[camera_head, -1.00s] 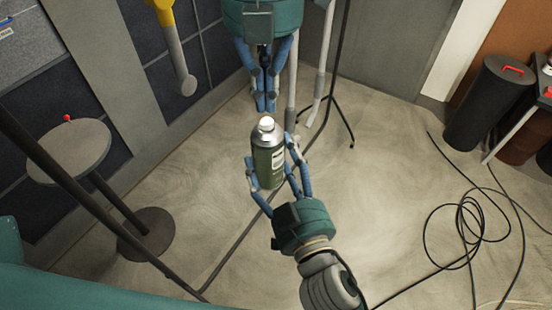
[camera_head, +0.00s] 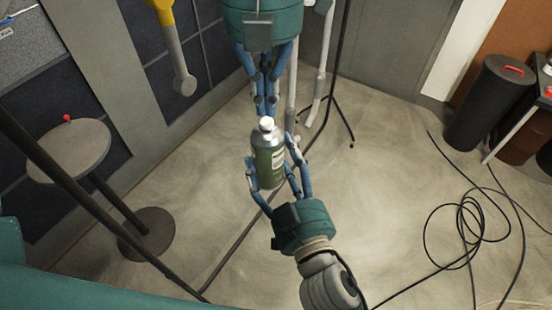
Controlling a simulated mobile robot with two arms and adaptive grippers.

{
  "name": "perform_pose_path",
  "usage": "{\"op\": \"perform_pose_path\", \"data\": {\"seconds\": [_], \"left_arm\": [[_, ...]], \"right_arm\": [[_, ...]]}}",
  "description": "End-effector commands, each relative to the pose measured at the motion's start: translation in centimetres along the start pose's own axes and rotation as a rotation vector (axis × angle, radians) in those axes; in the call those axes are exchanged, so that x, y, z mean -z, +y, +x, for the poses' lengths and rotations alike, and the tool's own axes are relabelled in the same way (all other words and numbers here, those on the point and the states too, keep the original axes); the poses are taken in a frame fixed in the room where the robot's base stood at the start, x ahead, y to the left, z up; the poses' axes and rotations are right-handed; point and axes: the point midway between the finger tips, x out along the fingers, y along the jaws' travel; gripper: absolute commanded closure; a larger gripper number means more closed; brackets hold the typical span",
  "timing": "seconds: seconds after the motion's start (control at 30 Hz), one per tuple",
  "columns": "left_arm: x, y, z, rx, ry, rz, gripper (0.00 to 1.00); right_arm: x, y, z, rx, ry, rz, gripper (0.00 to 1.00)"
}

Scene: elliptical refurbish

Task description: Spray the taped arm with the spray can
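A grey rod with a yellow upper part (camera_head: 176,55) hangs at the upper left and looks like the taped arm. Its top is cut off.
A round stool-like stand (camera_head: 72,150) with a small red item is at left. White poles (camera_head: 318,80) stand behind my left gripper. A black bin (camera_head: 487,100) and a loose cable (camera_head: 468,225) are at right. Floor around the can is mostly clear.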

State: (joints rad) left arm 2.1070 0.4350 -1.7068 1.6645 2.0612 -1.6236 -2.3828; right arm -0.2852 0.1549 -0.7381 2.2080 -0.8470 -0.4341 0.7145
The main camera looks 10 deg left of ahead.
Motion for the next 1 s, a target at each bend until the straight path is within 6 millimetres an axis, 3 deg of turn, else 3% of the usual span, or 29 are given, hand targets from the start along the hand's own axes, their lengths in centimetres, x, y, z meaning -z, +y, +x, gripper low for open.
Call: {"op": "perform_pose_path", "data": {"seconds": [0.57,1.0], "left_arm": [[0.0,0.0,0.1,0.000,0.000,0.000,1.00],[0.0,0.0,1.3,0.001,0.002,0.001,1.00]], "right_arm": [[0.2,0.0,0.0,0.001,0.004,0.000,0.61],[0.2,0.0,0.0,0.001,0.004,0.000,0.61]]}}
